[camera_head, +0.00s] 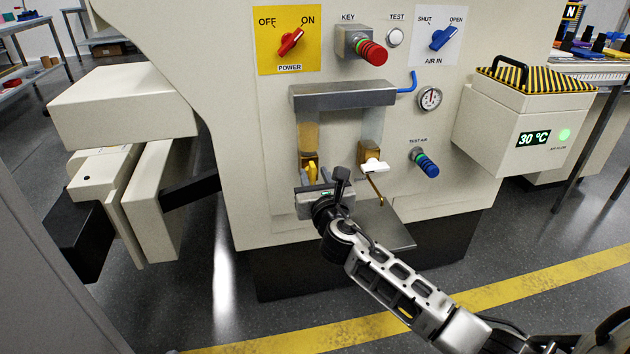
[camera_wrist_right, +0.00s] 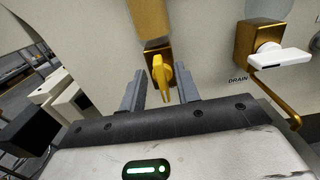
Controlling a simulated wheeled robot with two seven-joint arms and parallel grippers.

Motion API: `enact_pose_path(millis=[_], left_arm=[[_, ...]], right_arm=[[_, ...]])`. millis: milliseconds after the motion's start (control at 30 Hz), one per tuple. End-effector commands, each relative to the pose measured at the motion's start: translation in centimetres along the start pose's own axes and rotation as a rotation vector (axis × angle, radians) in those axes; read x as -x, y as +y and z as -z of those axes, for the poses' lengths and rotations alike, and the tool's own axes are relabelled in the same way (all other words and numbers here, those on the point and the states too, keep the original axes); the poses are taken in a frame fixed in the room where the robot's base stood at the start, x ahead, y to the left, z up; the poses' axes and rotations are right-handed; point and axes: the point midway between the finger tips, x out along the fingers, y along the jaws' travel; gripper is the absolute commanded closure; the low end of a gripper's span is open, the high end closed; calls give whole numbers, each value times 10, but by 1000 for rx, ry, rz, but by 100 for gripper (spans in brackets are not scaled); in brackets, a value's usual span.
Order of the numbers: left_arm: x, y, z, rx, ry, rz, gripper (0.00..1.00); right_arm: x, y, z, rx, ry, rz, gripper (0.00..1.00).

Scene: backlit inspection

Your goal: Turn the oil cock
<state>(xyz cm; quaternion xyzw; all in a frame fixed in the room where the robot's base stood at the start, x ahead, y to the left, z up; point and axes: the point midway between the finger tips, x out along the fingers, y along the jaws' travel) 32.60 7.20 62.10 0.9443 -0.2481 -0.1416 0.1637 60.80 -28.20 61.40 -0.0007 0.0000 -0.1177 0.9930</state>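The oil cock, a yellow handle (camera_head: 312,171) on a brass block, is on the machine front below the left end of a metal bar. In the right wrist view the yellow handle (camera_wrist_right: 161,78) points down between the two grey fingers of my right gripper (camera_wrist_right: 161,88). The fingers are apart, one on each side, with visible gaps to the handle. In the head view my right gripper (camera_head: 318,190) is just below the handle and partly hides that area. I cannot tell how deep the handle sits between the fingertips. My left gripper is not in view.
A white lever (camera_head: 374,166) on a brass drain valve with a bent pipe is close on the right. It also shows in the wrist view (camera_wrist_right: 282,59). A metal bar (camera_head: 343,94) overhangs above. A flat plate (camera_head: 388,238) juts out below. A blue test-air knob (camera_head: 427,165) is farther right.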

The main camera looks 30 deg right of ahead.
Motion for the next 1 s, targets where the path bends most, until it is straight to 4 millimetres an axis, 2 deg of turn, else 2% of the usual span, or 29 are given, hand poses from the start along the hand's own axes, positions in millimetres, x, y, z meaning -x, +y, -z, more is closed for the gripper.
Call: enact_pose_path(millis=[333,367,400,467,767,1000], left_arm=[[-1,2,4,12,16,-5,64],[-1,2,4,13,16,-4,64],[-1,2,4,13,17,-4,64],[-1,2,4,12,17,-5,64],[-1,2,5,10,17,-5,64],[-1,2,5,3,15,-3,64]], right_arm=[[-4,0,0,-1,1,0,68],[-4,0,0,-1,1,0,74],[-4,0,0,-1,1,0,85],[-4,0,0,-1,1,0,100],[-4,0,0,-13,1,0,100],[-4,-1,0,-102,1,-1,100]])
